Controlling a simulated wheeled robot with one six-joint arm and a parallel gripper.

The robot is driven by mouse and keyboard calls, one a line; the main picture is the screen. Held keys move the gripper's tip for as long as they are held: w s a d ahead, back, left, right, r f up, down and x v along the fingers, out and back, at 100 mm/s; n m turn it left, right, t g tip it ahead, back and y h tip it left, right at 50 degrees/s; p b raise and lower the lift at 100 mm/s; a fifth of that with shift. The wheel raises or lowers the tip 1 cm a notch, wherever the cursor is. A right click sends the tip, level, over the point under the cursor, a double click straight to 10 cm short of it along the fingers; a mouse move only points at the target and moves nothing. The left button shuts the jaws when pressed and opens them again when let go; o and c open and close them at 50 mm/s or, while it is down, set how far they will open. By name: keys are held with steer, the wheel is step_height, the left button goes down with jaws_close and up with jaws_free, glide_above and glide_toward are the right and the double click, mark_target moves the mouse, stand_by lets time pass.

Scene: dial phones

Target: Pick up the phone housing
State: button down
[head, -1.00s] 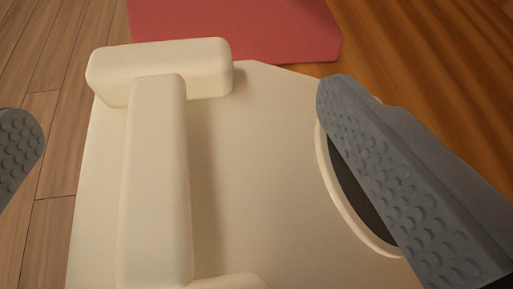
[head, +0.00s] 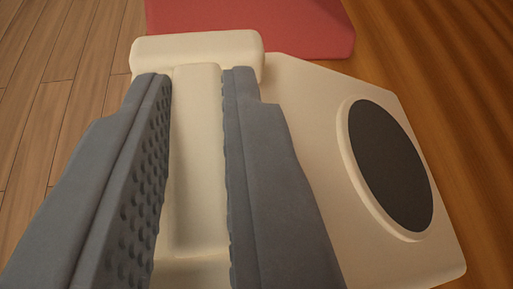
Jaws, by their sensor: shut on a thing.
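The phone housing (head: 310,115) is a cream body on the wooden table, with a raised ring around a dark round disc (head: 390,165) on its right side. A cream bar shaped like a handset, with a wide block at its far end (head: 195,48), lies along its left part. My gripper (head: 197,78) is shut on the long middle grip of this bar (head: 197,150), one grey dimpled finger on each side. The fingers hide much of the housing's left side and the near part.
A red mat or block (head: 250,22) lies just beyond the far end of the housing. Wooden table top (head: 460,90) is bare to the right. A plank floor (head: 60,90) shows at the left, past the table's edge.

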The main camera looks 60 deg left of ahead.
steer(key=shift+s+f, duration=0.2)
steer(key=shift+f, duration=0.2)
